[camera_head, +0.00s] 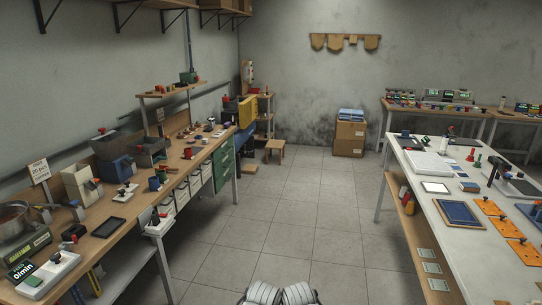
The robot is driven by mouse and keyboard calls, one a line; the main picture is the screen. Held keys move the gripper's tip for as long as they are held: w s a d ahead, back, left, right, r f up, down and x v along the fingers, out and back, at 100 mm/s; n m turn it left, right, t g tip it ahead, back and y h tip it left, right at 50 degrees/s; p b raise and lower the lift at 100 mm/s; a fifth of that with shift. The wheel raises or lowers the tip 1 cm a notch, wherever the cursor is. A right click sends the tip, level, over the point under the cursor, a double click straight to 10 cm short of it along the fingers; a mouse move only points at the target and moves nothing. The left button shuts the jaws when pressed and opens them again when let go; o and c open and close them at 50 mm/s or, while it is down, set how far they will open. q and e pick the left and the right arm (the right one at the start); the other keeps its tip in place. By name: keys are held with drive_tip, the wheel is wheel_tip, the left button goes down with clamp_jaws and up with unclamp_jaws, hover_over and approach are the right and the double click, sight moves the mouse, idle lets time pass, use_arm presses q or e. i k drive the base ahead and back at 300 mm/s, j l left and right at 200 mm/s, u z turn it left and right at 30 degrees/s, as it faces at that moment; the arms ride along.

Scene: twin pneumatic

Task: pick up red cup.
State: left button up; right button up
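Small red cup-like things stand on the long wooden workbench (135,205) at the left. One red cup (188,153) is near the middle of the bench, toward its front edge. Two white ribbed shapes at the bottom centre look like parts of my own arms. Neither gripper's fingers can be made out, and both are far from the bench top.
White bins (181,196) hang along the bench front. A white table (425,185) with trays stands at the right. A stool (275,147) and cardboard boxes (349,138) are at the back. The tiled floor between is clear.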

sight(189, 155)
drive_tip(key=i+z, duration=0.25)
drive_tip(key=i, duration=1.15)
drive_tip(key=i+u, duration=0.4)
drive_tip(key=i+l+u, duration=0.2)
drive_tip(key=i+u, duration=0.2)
drive_tip(key=i+l+u, duration=0.6)
drive_tip(key=u, duration=0.15)
drive_tip(key=i+l+u, duration=0.55)
drive_tip(key=u, duration=0.15)
